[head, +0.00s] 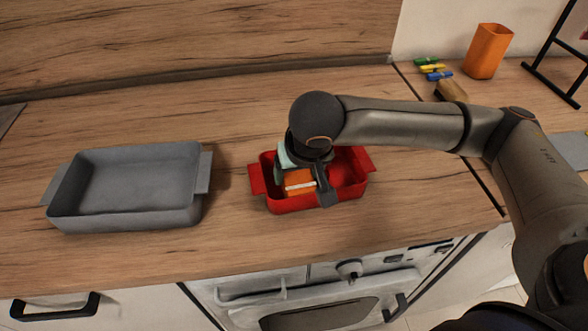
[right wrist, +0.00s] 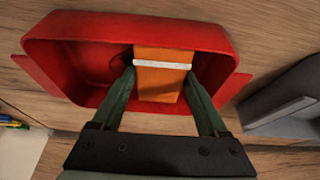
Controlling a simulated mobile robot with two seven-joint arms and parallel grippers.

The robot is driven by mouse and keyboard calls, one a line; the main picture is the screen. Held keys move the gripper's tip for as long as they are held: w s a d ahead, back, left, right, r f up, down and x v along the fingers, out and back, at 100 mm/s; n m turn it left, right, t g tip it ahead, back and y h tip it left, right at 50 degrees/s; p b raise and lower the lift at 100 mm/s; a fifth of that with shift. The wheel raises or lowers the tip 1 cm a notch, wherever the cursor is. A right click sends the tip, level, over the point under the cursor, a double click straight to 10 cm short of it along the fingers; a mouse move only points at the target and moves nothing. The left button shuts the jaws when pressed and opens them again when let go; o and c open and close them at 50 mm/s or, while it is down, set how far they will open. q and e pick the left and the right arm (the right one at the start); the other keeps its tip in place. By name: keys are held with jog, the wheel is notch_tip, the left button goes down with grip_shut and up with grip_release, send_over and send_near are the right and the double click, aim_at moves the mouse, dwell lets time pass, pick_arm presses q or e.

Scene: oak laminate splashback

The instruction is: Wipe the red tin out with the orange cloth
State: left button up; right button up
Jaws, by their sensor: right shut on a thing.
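The red tin (head: 290,205) stands on the wooden counter, right of the grey tin. It also shows in the right wrist view (right wrist: 75,42). The orange cloth (head: 298,180) looks like a folded block with a white band across it; it also shows in the right wrist view (right wrist: 158,84). My right gripper (head: 305,188) reaches down into the red tin and is shut on the orange cloth, one finger on each side of it. In the right wrist view my right gripper (right wrist: 160,85) has the cloth inside the tin's walls; contact with the floor cannot be told. My left gripper is not in view.
A grey tin (head: 75,215) stands to the left on the counter. An orange cup (head: 488,52), several coloured pegs (head: 432,68) and a black stand (head: 555,70) are at the back right. An oven front (head: 330,300) is below the counter edge.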

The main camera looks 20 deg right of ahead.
jog(key=shift+s+d, duration=0.15)
jog(key=shift+d, duration=0.4)
jog(key=shift+d, duration=0.1)
jog(key=shift+s+d+p, duration=0.15)
jog(key=shift+d+p, duration=0.45)
jog(key=shift+d, duration=0.25)
